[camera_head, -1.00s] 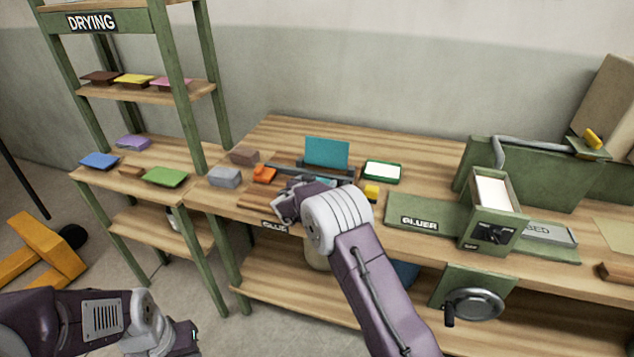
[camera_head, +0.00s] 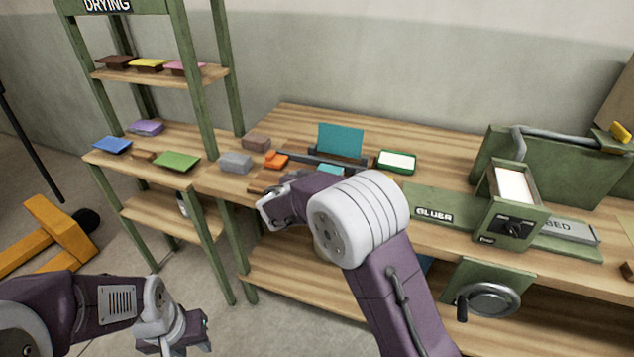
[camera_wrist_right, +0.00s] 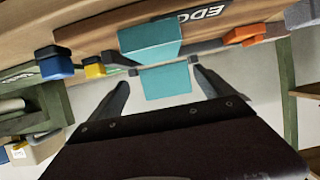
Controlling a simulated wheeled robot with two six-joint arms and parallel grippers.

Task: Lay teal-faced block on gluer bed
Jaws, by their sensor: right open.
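In the head view an upright teal panel (camera_head: 341,140) stands at the middle of the bench, with a smaller teal face (camera_head: 330,168) low in front of it, partly hidden by my right arm. The gluer has a green plate (camera_head: 440,203) and a grey bed plate (camera_head: 567,229).
A grey block (camera_head: 235,162), brown block (camera_head: 256,141) and orange piece (camera_head: 276,159) lie left of the panel. A green-rimmed pad (camera_head: 396,161) is to its right. The gluer hopper (camera_head: 508,205) stands over the bed. The drying rack (camera_head: 205,120) is at the left.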

